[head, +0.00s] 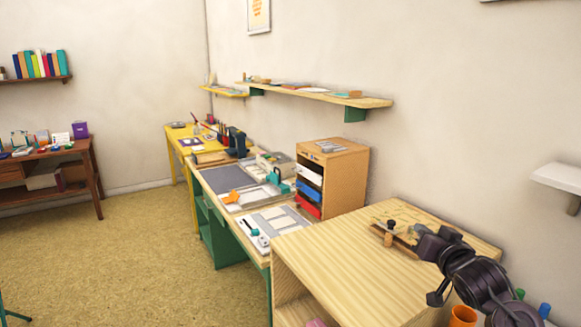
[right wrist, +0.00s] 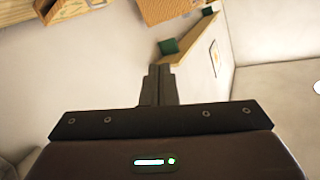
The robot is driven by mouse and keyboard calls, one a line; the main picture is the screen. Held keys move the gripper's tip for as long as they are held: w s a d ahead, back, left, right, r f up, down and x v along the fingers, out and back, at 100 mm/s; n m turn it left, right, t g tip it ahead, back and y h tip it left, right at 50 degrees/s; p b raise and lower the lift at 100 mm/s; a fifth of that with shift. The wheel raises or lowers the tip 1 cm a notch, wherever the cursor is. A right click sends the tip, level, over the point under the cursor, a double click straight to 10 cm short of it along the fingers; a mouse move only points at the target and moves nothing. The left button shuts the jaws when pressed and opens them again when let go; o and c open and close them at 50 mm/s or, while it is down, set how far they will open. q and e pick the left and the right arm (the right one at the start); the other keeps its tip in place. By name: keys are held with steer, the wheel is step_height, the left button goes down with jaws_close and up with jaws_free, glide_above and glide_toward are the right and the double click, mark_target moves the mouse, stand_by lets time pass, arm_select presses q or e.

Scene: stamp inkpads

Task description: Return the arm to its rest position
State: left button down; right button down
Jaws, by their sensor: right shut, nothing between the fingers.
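My right arm comes in at the lower right of the head view. Its dark right gripper (head: 432,246) is over the right part of the pale wooden cabinet top (head: 345,250). In the right wrist view the two fingers (right wrist: 160,72) are together with nothing between them, and they point toward the wall and shelf. My left gripper is not in view.
A small wooden stand with a black knob (head: 391,227) is close to the gripper. A wooden rack (head: 345,175) with white, blue and red fronts stands behind the cabinet. A wall shelf (head: 320,94) hangs above. Floor (head: 120,250) on the left is clear.

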steer(key=s+a+f+n+g+h, duration=0.1)
steer(key=s+a+f+g, duration=0.2)
steer(key=s+f, duration=0.4)
steer(key=s+a+f+n+g, duration=0.1)
steer(key=s+a+f+g, duration=0.15)
steer(key=s+f, duration=0.45)
steer(key=s+a+f+n+g, duration=0.1)
steer(key=s+a+f+g, duration=0.15)
steer(key=s, duration=0.45)
steer(key=s+a+f+n+g, duration=0.1)
steer(key=s+f+g, duration=0.1)
steer(key=s+f, duration=0.35)
steer(key=s+a+f+n+g, duration=0.1)
steer(key=s+a+f+g, duration=0.15)
steer(key=s, duration=0.55)
step_height(320, 180, down, 30)
steer(key=s+g+b, duration=0.1)
steer(key=s+g, duration=0.1)
steer(key=s+d+f, duration=0.2)
steer(key=s+f, duration=0.8)
steer(key=s+d+f+g+b, duration=0.1)
steer(key=s+d+f, duration=0.1)
steer(key=s+f, duration=0.8)
steer(key=shift+d, duration=0.25)
